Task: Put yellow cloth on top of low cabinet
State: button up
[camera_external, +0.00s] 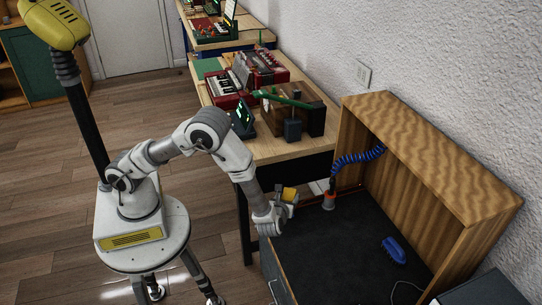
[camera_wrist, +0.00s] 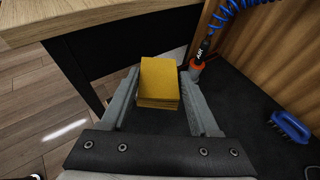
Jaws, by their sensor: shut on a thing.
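A folded yellow cloth (camera_external: 290,194) is between the fingers of my gripper (camera_external: 281,205). In the wrist view the yellow cloth (camera_wrist: 160,80) is a thick folded block, and my gripper (camera_wrist: 158,98) is shut on it. The low cabinet (camera_external: 340,262) has a dark top with a wooden surround at its back and side. The cloth is held over the cabinet's rear-left edge, close to the workbench. The dark top (camera_wrist: 250,125) also shows below and right of the gripper in the wrist view. The gap between cloth and top cannot be judged exactly.
A blue brush (camera_external: 395,251) lies on the right of the dark top. A blue coiled hose with an orange-tipped tool (camera_external: 329,200) stands at the back. The wooden workbench (camera_external: 270,148) holds instruments. The middle of the dark top is clear.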

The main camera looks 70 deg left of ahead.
jog(key=d+f+m+t+h+b, duration=0.1)
jog(key=d+f+m+t+h, duration=0.15)
jog(key=d+f, duration=0.4)
jog(key=d+f+m+t+h+b, duration=0.2)
jog(key=d+f+m+h, duration=0.15)
jog(key=d, duration=0.65)
jog(key=b, duration=0.3)
send_over(314, 250)
notch_tip(314, 250, down, 8)
jog(key=shift+r, duration=0.1)
jog(key=shift+f+b, duration=0.9)
jog(key=shift+f, duration=1.05)
jog(key=shift+f, duration=0.15)
jog(key=o, duration=1.3)
jog(key=shift+o, duration=0.2)
